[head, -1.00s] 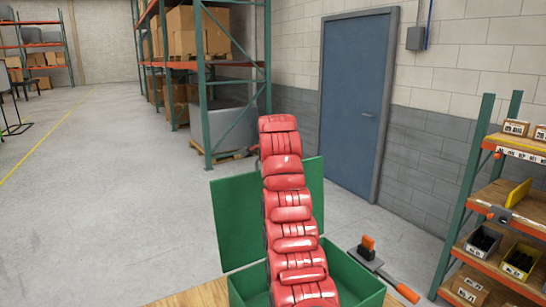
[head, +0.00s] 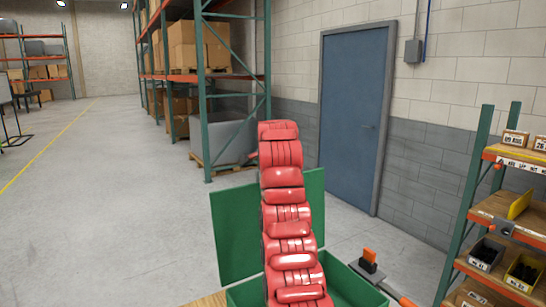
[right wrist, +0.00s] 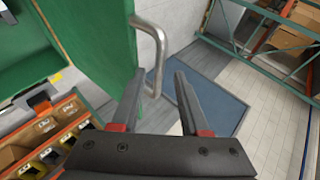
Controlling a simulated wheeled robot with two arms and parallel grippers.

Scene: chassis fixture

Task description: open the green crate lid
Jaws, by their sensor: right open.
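The green crate (head: 352,285) stands at the bottom of the head view, partly hidden behind my red arm. Its green lid (head: 232,235) stands raised at the back, upright or nearly so. In the right wrist view the green lid (right wrist: 100,35) carries a bent metal handle (right wrist: 159,50). My right gripper (right wrist: 158,82) is open, its two dark fingers pointing toward the handle. The handle's lower end shows between the fingertips in the picture; I cannot tell whether they touch. My right gripper is hidden in the head view. My left gripper is not in view.
An orange-handled clamp (head: 370,260) is beside the crate on the right. A shelf rack with bins (head: 500,215) stands at the right. A blue door (head: 352,110) and tall racking (head: 205,90) are behind. Open floor (head: 110,200) lies to the left.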

